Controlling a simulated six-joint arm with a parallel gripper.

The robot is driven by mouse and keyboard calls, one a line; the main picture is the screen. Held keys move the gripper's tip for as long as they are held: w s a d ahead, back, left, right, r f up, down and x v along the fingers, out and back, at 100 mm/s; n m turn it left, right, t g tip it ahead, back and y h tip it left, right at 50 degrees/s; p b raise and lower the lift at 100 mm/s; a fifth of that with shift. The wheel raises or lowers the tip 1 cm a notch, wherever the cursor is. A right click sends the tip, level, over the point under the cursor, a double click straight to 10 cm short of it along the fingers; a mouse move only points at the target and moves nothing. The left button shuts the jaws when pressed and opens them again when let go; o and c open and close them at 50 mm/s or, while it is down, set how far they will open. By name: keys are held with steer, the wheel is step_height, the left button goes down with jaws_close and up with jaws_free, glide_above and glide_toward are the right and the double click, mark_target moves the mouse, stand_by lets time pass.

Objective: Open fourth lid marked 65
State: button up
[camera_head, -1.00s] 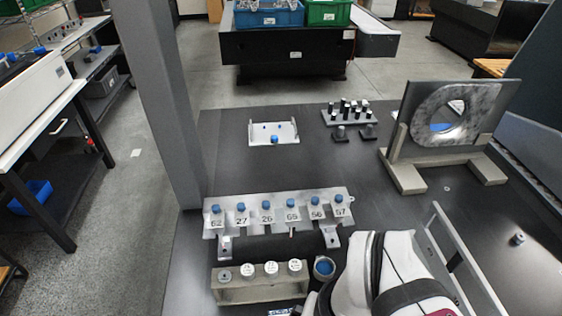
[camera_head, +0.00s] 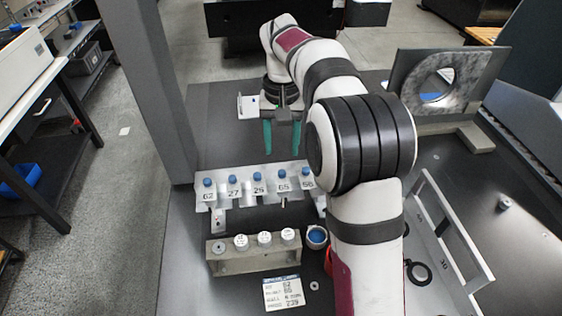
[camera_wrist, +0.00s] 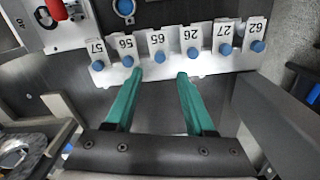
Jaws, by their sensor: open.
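The lid marked 65 (camera_head: 282,187) is fourth from the left in a row of numbered lids with blue knobs on a metal rack (camera_head: 206,205) in the head view. Its blue knob also shows in the wrist view (camera_wrist: 159,57), where the row is seen from the opposite side. My gripper (camera_head: 282,150) has two green fingers pointing down behind the row, apart and empty. In the wrist view my gripper (camera_wrist: 159,75) has its fingertips either side of the line to the 65 knob, a little short of it. My arm hides the lid marked 57 in the head view.
In front of the rack stands a block (camera_head: 222,263) with several white-capped vials, a blue-topped cup (camera_head: 316,237) and a printed label card (camera_head: 283,292). Lids 26 (camera_head: 257,189) and 56 (camera_head: 307,185) flank the 65 lid closely. A ring-holed plate (camera_head: 405,85) stands at back right.

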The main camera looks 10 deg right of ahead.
mark_target(282, 172)
step_height(282, 172, down, 7)
steer(key=shift+f, duration=0.1)
jaws_close()
stand_by(0.3)
steer(key=shift+w, duration=0.1)
stand_by(1.1)
